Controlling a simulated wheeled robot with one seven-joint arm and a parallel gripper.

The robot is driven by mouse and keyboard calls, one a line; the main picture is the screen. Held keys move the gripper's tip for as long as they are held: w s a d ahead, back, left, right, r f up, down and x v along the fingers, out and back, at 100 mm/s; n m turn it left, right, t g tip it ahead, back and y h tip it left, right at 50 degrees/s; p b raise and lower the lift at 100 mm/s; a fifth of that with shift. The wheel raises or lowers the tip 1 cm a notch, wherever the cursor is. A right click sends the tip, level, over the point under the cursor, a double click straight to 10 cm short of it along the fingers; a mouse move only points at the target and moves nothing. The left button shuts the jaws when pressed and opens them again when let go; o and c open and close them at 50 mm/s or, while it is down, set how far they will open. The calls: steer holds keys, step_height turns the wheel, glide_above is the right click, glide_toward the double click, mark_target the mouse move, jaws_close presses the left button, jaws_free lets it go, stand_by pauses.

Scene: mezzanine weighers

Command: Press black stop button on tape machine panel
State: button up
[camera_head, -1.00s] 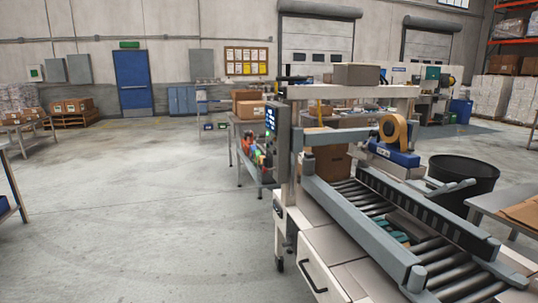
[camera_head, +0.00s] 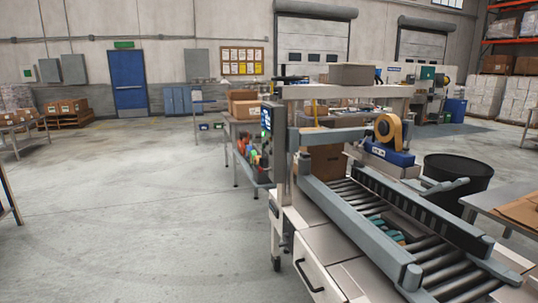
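The tape machine (camera_head: 330,242) stands at the right, a light-coloured frame with grey side rails around a roller bed. Its dark control panel (camera_head: 267,118) is on the left upright post, seen nearly edge-on. The panel has a lit blue display at the top and a small green spot lower down. A black stop button cannot be made out at this size and angle. My gripper is not in the view.
A cardboard box (camera_head: 326,160) sits at the machine's far end. A tape dispenser (camera_head: 389,139) with an orange roll stands on its right side. A black bin (camera_head: 457,178) and a grey table (camera_head: 508,208) are to the right. The floor (camera_head: 120,220) to the left is wide and clear.

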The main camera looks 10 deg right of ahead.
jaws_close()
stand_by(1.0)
